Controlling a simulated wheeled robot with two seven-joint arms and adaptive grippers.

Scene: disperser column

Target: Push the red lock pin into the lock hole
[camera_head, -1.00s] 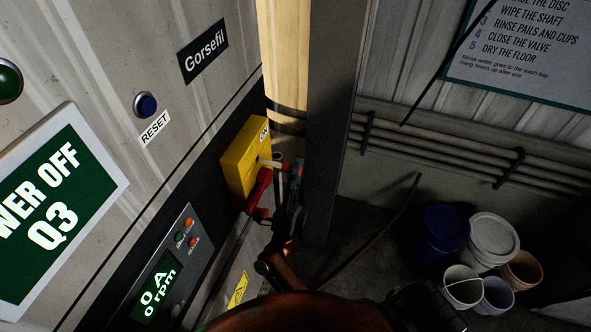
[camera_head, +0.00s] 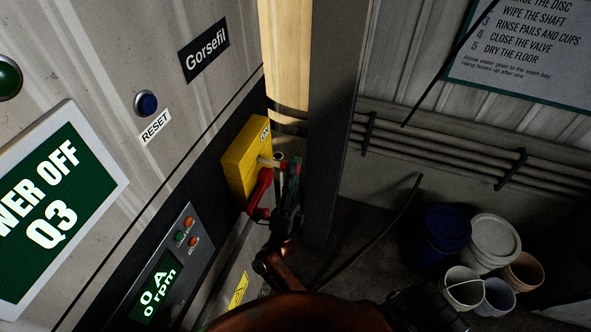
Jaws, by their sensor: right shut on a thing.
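A yellow switch box (camera_head: 238,168) marked ON is mounted on the dark strip of the machine front. A red lever (camera_head: 261,188) angles down along its right side. My right gripper (camera_head: 290,172) is beside the box's right face, shut on a small red piece with a pale shaft, which looks like the red lock pin (camera_head: 281,165). The shaft points left toward the box. The lock hole is hidden, and I cannot tell how deep the shaft sits. My left gripper is not in view.
A dark upright post (camera_head: 331,125) stands close to the right of my gripper. A control panel (camera_head: 167,270) reading 0 A and 0 rpm is at lower left. Several buckets (camera_head: 447,228) stand on the floor at right. Pipes run along the back wall.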

